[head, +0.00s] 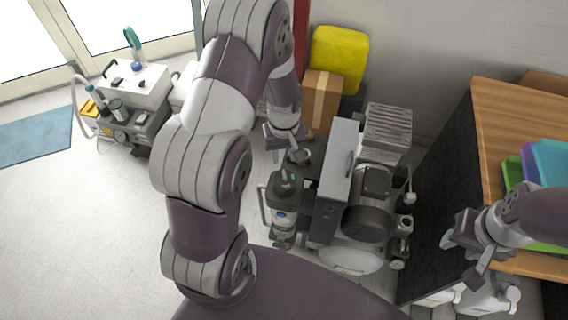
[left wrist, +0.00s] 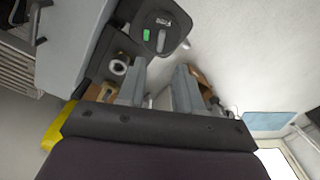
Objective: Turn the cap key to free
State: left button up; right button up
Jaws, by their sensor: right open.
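The dark cap (head: 287,181) tops a grey canister (head: 284,215) beside the compressor in the head view. In the left wrist view the cap (left wrist: 145,15) shows a green mark, a pale upright strip and small lettering I cannot read. A small grey piece (left wrist: 184,43) sticks out at its edge; I cannot tell if it is the key. My left gripper (head: 297,156) is behind the cap in the head view. In the left wrist view its fingers (left wrist: 159,88) are parted, empty and apart from the cap. My right gripper (head: 462,256) is open and empty beside the wooden-topped counter.
The compressor (head: 367,222) and its tall grey box (head: 336,180) stand right of the canister. A cardboard box (head: 321,100) and yellow container (head: 340,55) are behind. The counter (head: 500,125) bounds the right.

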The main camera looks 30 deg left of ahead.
pick_arm(q)
notch_tip(320, 180, up, 5)
dwell(0.5)
